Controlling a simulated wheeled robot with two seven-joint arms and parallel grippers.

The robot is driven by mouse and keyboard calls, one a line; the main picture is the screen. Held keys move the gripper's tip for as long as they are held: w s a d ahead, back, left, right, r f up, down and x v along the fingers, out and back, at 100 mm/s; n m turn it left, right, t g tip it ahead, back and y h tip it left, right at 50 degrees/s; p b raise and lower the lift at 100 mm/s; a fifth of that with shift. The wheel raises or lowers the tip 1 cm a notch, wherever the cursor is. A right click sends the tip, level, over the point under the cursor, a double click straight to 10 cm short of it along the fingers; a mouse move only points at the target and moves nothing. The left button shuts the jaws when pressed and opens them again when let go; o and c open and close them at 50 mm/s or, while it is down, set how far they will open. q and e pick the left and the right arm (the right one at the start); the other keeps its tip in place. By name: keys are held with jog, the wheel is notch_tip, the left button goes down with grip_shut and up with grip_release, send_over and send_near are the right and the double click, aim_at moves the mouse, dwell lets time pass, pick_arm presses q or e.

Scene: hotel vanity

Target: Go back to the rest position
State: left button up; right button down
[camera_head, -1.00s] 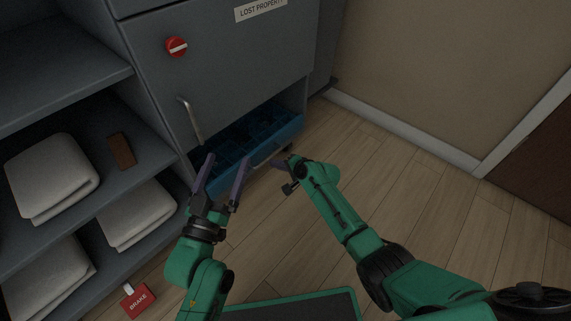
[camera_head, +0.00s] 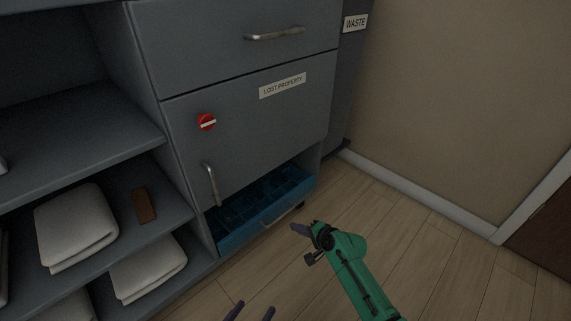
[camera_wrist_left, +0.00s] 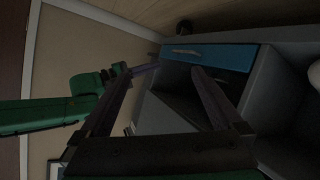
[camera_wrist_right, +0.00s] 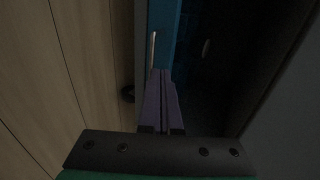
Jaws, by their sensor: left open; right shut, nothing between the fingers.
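My left gripper (camera_head: 251,312) shows only its two fingertips at the bottom edge of the head view. Its fingers stand apart and empty in the left wrist view (camera_wrist_left: 172,88). My right gripper (camera_head: 297,229) is over the floor in front of the blue drawer, to the right of its handle, apart from it. In the right wrist view its purple fingers (camera_wrist_right: 161,85) are together with nothing between them. The blue drawer (camera_head: 262,217) with compartments sits at the bottom of the grey cabinet.
Shelves at left hold folded towels (camera_head: 75,228) and a brown block (camera_head: 144,205). A "WASTE" unit (camera_head: 350,80) stands behind. The wooden floor (camera_head: 420,260) at right is clear.

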jog(key=s+f+n+h+p, duration=0.15)
jog(key=s+n, duration=0.45)
jog(key=s, duration=0.7)
jog(key=s+a+r+n+t+p, duration=0.2)
jog(key=s+r+n, duration=0.4)
jog(key=s, duration=0.5)
pick_arm(q)
notch_tip(320, 180, up, 5)
jog(key=g+p, duration=0.1)
jog(key=p, duration=0.2)
jog(key=s+a+r+g+y+p, duration=0.1)
jog(key=s+a+g+y+p, duration=0.1)
jog(key=s+a+p, duration=0.4)
jog(key=s+a+r+g+y+p, duration=0.2)
jog(key=s+a+g+p, duration=0.2)
jog(key=p, duration=1.3)
jog(key=s+a+r+m+g+y+p, duration=0.1)
jog(key=s+a+g+p, duration=0.3)
jog(key=s+a+p, duration=0.6)
jog(key=shift+s+r+y+p, duration=0.25)
jog(key=shift+s+y+p, duration=0.6)
jog(key=shift+p, duration=0.35)
pick_arm(e)
jog(key=s+d+r+g+h, duration=0.3)
jog(key=s+d+g, duration=0.2)
jog(key=s+d, duration=0.5)
jog(key=s+d+r+g+h, duration=0.3)
jog(key=s+d+g, duration=0.2)
jog(key=s+d, duration=0.5)
jog(key=shift+s, duration=1.2)
